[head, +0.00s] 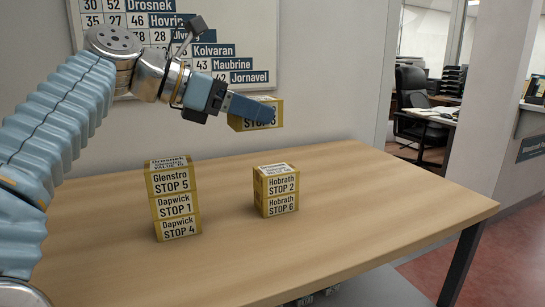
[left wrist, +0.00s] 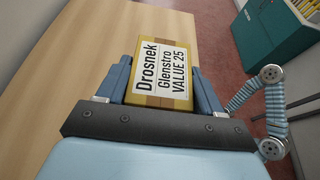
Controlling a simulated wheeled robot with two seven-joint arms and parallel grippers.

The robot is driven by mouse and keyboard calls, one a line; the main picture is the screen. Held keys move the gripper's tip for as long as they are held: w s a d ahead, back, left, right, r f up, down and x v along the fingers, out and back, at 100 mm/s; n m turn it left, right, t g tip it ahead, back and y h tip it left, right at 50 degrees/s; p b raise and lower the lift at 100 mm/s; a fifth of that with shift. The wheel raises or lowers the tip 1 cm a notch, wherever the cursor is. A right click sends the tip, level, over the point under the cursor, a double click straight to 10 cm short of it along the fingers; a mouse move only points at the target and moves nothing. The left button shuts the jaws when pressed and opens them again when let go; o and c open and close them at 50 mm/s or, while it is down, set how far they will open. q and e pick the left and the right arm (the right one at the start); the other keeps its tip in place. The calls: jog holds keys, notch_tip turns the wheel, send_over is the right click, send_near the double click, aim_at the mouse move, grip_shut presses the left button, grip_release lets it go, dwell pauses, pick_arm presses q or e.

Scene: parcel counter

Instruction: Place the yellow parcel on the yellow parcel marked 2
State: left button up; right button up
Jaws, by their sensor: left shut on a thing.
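My left gripper (head: 243,107) is shut on a yellow parcel (head: 268,115) and holds it in the air above the table. Its side label ends in 3, partly hidden by the finger. In the left wrist view the parcel (left wrist: 163,72) sits between both fingers, its top label reading Drosnek, Glenstro, VALUE 25. The yellow parcel marked STOP 2 (head: 281,187) is on top of the parcel marked STOP 6 (head: 282,206), below the held parcel and apart from it. My right gripper is not seen in the head view.
A stack to the left has the STOP 5 parcel (head: 171,182) on top, then the STOP 1 parcel (head: 175,205) and the STOP 4 parcel (head: 180,229). The wooden table (head: 370,205) is clear to the right. A board (head: 255,40) hangs on the wall behind.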

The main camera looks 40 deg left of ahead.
pick_arm(q)
jog(key=b, duration=0.1)
send_over(273, 169)
jog(key=s, duration=0.2)
jog(key=f, duration=0.5)
jog(key=shift+w+f, duration=0.15)
jog(key=shift+w, duration=0.1)
jog(key=f, duration=0.1)
jog(key=w+f+b, duration=0.1)
jog(key=f, duration=0.2)
jog(key=shift+w, duration=0.25)
jog(key=shift+f, duration=0.4)
jog(key=shift+b, duration=0.3)
jog(key=shift+f, duration=0.2)
jog(key=o, duration=1.1)
jog(key=shift+o, duration=0.2)
jog(key=shift+r, duration=0.2)
jog(key=p+v, duration=0.1)
jog(key=v, duration=1.1)
